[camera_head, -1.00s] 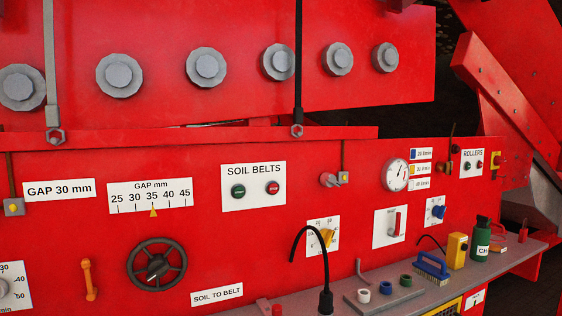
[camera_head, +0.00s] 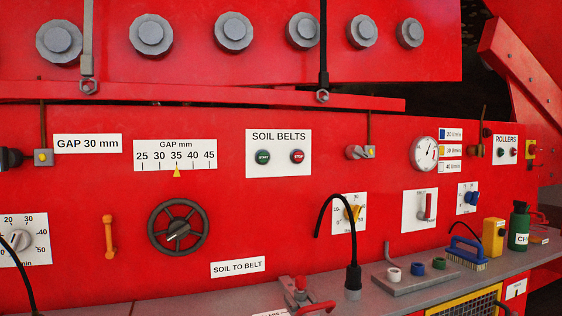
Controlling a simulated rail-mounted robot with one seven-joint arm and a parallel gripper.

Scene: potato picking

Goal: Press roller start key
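The white ROLLERS plate (camera_head: 507,140) is on the red machine panel at the far right. It carries two small round buttons side by side: a dark, greenish left one (camera_head: 501,153) and a red right one (camera_head: 514,152). Any lettering on them is too small to read. My gripper is not in view.
A larger SOIL BELTS plate (camera_head: 278,135) has a green and a red button. A grey shelf (camera_head: 400,298) below holds a brush (camera_head: 467,257), a green bottle (camera_head: 519,228) and a black gooseneck (camera_head: 352,240).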

